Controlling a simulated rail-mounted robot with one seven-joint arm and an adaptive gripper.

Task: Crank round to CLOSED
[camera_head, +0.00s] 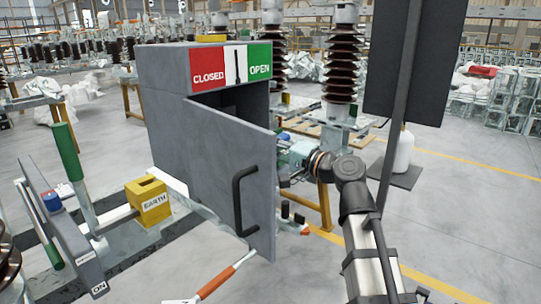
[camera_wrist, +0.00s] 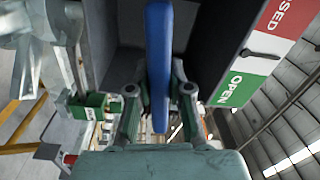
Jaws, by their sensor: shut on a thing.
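The grey cabinet (camera_head: 165,105) stands left of centre in the head view, its door (camera_head: 200,165) swung open with a black handle (camera_head: 240,195). Its sign reads CLOSED on red (camera_head: 207,77) and OPEN on green (camera_head: 260,60). A dark pointer (camera_head: 237,66) stands upright on the white strip between them; it also shows in the wrist view (camera_wrist: 262,54). My gripper (camera_wrist: 159,100) is at the cabinet opening, shut on the blue crank grip (camera_wrist: 158,55). In the head view, the door partly hides my gripper (camera_head: 285,160). The rest of the crank is hidden.
The open door stands close to my gripper's left. A dark panel (camera_head: 415,60) on a post rises at the right, near my arm. A yellow EARTH block (camera_head: 150,200), a green-handled lever (camera_head: 66,150) and an orange-handled tool (camera_head: 215,283) are left and in front.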

